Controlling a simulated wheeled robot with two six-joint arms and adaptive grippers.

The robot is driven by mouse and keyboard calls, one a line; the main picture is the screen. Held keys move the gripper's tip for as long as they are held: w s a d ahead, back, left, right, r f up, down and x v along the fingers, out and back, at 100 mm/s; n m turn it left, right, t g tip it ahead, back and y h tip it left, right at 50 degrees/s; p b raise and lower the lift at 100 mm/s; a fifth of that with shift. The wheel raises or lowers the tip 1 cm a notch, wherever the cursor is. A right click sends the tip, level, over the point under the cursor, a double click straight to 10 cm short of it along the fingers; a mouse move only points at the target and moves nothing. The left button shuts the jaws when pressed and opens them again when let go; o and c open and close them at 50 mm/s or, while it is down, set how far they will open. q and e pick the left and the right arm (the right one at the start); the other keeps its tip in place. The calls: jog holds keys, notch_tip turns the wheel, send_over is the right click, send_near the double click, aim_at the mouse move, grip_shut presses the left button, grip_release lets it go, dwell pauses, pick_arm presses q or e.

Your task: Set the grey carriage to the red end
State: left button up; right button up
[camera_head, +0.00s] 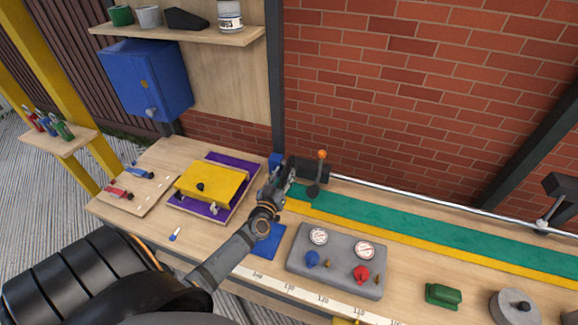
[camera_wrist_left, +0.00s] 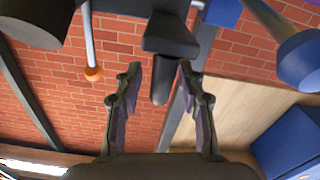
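The dark grey carriage (camera_head: 312,169) sits near the left end of the metal rail (camera_head: 420,200), close to a blue block (camera_head: 275,160). An orange-knobbed lever (camera_head: 322,154) stands at it. The left wrist view shows the orange knob (camera_wrist_left: 93,73), the carriage's dark block (camera_wrist_left: 170,38) and a dark peg (camera_wrist_left: 162,82) below that block. My left gripper (camera_head: 288,182) is close beside the carriage. In the left wrist view its fingers (camera_wrist_left: 160,70) are apart, with the peg seen between the tips; contact is not visible. No red end shows. My right gripper is not in view.
A grey gauge panel (camera_head: 335,262) with blue and red knobs lies in front of the rail. A yellow block (camera_head: 210,183) sits on a purple tray (camera_head: 240,163) at left. A dark bracket (camera_head: 562,188) stands at far right. The green strip (camera_head: 430,228) is clear.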

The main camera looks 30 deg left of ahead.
aim_at(292, 159)
pick_arm(q)
jog(key=x, duration=0.4)
jog(key=shift+w+b, duration=0.15)
jog(key=shift+b, duration=0.2)
jog(key=shift+w, duration=0.3)
jog(key=shift+c, duration=0.8)
jog(key=c, duration=0.5)
grip_shut()
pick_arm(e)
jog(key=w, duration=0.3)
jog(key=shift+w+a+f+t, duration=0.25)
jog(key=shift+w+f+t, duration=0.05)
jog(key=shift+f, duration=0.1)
